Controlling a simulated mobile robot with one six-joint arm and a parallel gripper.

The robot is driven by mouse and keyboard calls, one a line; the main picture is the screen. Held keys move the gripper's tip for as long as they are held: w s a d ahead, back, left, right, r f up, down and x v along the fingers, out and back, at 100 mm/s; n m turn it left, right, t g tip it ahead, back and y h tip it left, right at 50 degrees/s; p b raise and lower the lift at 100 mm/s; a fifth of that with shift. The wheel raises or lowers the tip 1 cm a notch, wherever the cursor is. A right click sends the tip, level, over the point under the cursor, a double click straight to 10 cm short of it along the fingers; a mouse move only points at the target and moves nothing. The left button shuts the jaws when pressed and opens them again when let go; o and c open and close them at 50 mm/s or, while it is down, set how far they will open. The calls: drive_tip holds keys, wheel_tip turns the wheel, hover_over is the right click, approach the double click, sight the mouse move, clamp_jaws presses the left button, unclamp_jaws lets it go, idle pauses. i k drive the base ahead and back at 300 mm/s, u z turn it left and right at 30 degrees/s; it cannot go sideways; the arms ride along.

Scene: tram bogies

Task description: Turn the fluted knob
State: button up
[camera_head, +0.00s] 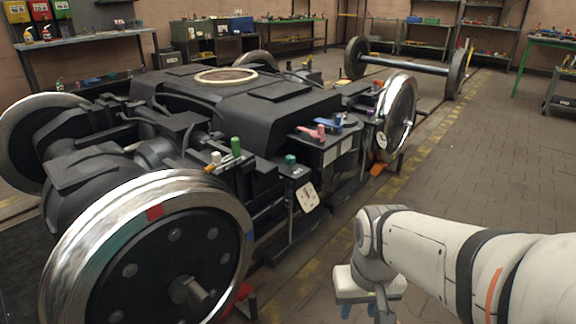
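A small teal knob (290,159) stands on a dark box at the near side of the bogie, above a hanging white tag. It looks like the fluted knob, but it is too small here to see flutes clearly. My gripper (366,309) points down at the lower middle, to the right of the bogie and apart from the knob. Its fingertips run toward the bottom edge, so its opening is unclear. I see nothing held in it.
A green cylinder (236,146), a beige cylinder (215,158), a pink handle (318,132) and a blue handle (331,121) stand near the knob. A large wheel (150,250) fills the lower left. Paved floor (470,165) at the right is clear.

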sight(290, 160)
drive_tip(key=i, duration=1)
drive_tip(key=u, duration=0.05)
